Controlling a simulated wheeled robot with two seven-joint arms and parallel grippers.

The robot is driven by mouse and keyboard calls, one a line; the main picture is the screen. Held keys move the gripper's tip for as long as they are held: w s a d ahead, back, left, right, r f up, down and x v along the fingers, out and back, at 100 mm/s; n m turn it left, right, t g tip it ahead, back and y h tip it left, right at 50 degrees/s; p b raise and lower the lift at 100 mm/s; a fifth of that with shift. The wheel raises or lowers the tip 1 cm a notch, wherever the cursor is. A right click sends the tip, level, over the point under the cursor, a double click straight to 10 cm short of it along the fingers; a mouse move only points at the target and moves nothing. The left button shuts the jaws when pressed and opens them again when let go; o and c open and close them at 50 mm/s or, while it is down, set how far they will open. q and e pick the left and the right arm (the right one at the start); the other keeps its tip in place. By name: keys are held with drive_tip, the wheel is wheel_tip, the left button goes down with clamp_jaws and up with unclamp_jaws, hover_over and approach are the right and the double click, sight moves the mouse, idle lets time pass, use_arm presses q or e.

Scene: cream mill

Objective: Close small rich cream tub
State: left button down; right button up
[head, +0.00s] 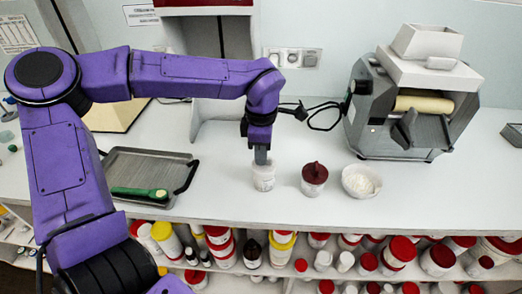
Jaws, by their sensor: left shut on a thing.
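A small white tub (263,181) stands on the white counter near its front edge. My left gripper (261,157) points straight down onto the top of this tub, with its fingers closed at the rim. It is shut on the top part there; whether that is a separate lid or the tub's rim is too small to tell. The fingers hide part of the tub's top. A second white tub with a dark red top (314,176) stands upright just to the right, apart from the gripper. My right gripper is not in view.
A white bowl (348,191) of white contents stands further right, before a grey roller mill (402,120). A dark metal tray (140,166) with a green-handled tool lies left. A shelf below the counter holds many jars. Counter between tray and tub is clear.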

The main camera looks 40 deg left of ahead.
use_arm(q)
drive_tip(key=shift+f+p, duration=0.2)
drive_tip(key=shift+p, duration=0.1)
idle(0.5)
drive_tip(key=c, duration=0.7)
unclamp_jaws()
drive_tip(key=shift+r, duration=0.1)
wheel_tip(320, 180, up, 5)
drive_tip(key=p, duration=0.5)
drive_tip(key=shift+p, duration=0.35)
clamp_jaws()
